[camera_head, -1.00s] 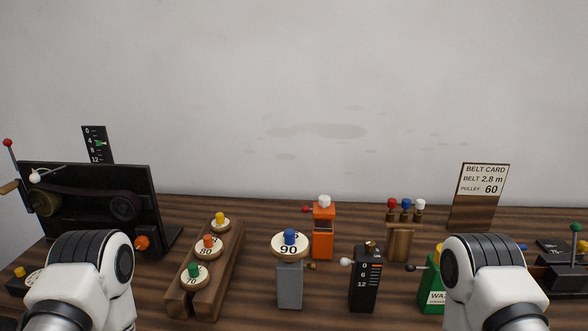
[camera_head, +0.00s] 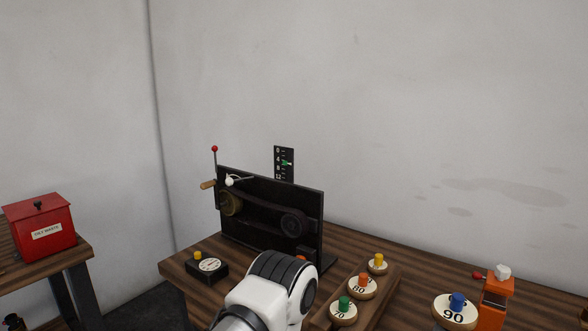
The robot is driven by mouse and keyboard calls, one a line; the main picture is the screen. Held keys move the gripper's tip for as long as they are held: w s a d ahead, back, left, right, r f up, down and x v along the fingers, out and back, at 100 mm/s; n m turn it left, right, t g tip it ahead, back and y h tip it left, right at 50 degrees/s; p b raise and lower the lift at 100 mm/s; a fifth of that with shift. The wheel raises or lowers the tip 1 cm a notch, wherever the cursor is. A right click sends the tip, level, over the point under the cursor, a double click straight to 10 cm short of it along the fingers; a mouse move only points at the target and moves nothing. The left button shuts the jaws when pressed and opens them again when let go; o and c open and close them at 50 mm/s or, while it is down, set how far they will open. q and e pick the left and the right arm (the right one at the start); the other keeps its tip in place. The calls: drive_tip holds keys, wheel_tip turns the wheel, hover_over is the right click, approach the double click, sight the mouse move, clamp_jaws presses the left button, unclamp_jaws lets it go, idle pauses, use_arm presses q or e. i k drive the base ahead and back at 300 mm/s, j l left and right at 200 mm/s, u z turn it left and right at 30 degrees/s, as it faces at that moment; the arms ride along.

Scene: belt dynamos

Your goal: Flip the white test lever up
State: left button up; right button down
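A black upright panel (camera_head: 268,222) stands at the left end of the wooden bench. It carries a white ball-ended lever (camera_head: 230,181) near its upper left corner, with a thin rod reaching right. The panel also has a brass pulley (camera_head: 231,203), a dark pulley (camera_head: 293,222) and a belt. A red-ball rod (camera_head: 215,150) and a wooden handle (camera_head: 208,185) are at its left edge. Neither gripper is in view; only a white link of my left arm shows, in front of the panel.
A black scale with a green pointer (camera_head: 287,163) rises behind the panel. A dial box (camera_head: 207,266) sits left of my arm. A wooden rack (camera_head: 385,291) with several numbered discs, a 90 disc (camera_head: 456,310) and an orange device (camera_head: 496,297) are right. A red bin (camera_head: 39,228) stands on another table.

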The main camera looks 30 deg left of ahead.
sight(229, 181)
drive_tip(key=u, duration=1.35)
drive_tip(key=i+j+u, duration=0.5)
drive_tip(key=j+u, duration=0.25)
drive_tip(key=l, duration=0.1)
